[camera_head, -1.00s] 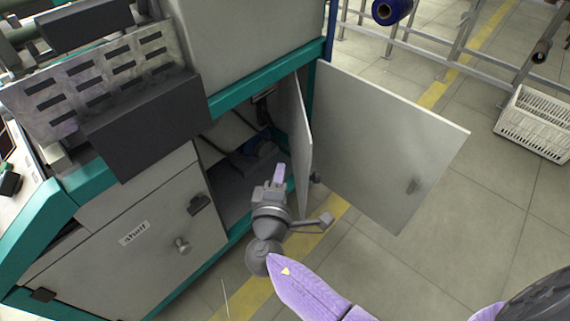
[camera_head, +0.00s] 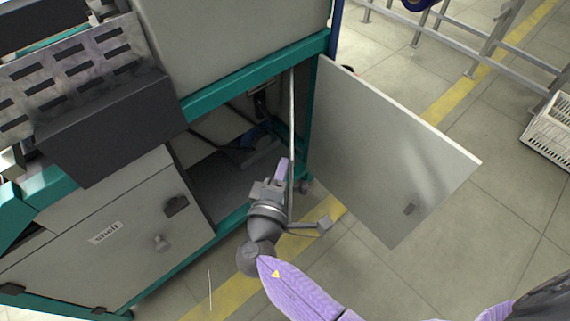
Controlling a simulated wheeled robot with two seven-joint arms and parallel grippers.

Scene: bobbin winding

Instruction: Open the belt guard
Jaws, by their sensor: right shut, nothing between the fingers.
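A thin pale panel (camera_head: 292,130), which looks like the belt guard, stands nearly edge-on inside the open right bay of the machine. A larger grey door (camera_head: 390,150) stands swung wide open to its right, with a small dark handle near its lower right corner. My right gripper (camera_head: 282,170) is shut and empty. Its fingertips are at the mouth of the bay, just left of the thin panel in the picture; I cannot tell whether they touch it. My gripper and wrist hide part of the panel's lower end. My left gripper is not in view.
The bay (camera_head: 225,180) is dark, with a blue part and cables inside. A white crate (camera_head: 552,130) and metal rails stand at right. The tiled floor around the open door is clear.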

